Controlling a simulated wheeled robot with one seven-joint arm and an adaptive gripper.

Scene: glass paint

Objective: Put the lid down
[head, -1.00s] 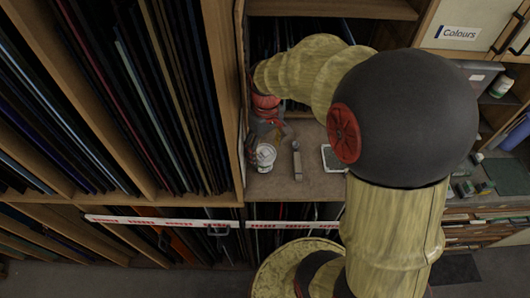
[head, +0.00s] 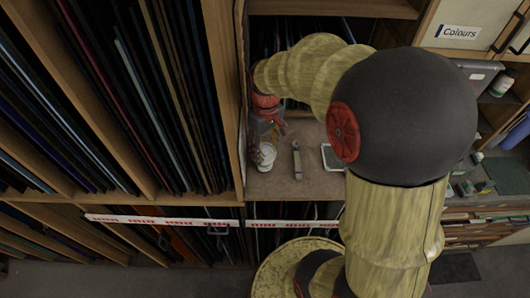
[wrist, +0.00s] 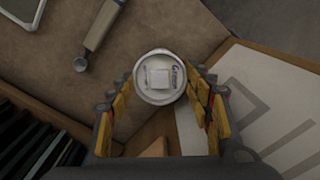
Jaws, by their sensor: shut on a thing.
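The lid (wrist: 160,77) is a round white disc with printing and a pale square at its middle in the wrist view. My gripper (wrist: 160,82) is shut on it, with a yellow-padded finger at either side of its rim. In the head view my gripper (head: 268,137) points down at the left end of the worktop. A white round thing (head: 266,155) shows just under the fingers there. I cannot tell whether this is the lid alone or a pot with the lid over it, nor whether they touch.
The brown worktop (head: 310,185) has a tall wooden rack (head: 225,100) close on its left. A slim handled tool (head: 297,160) and a white-framed flat item (head: 333,157) lie to the right. A pale sheet with grey marks (wrist: 265,95) shows in the wrist view.

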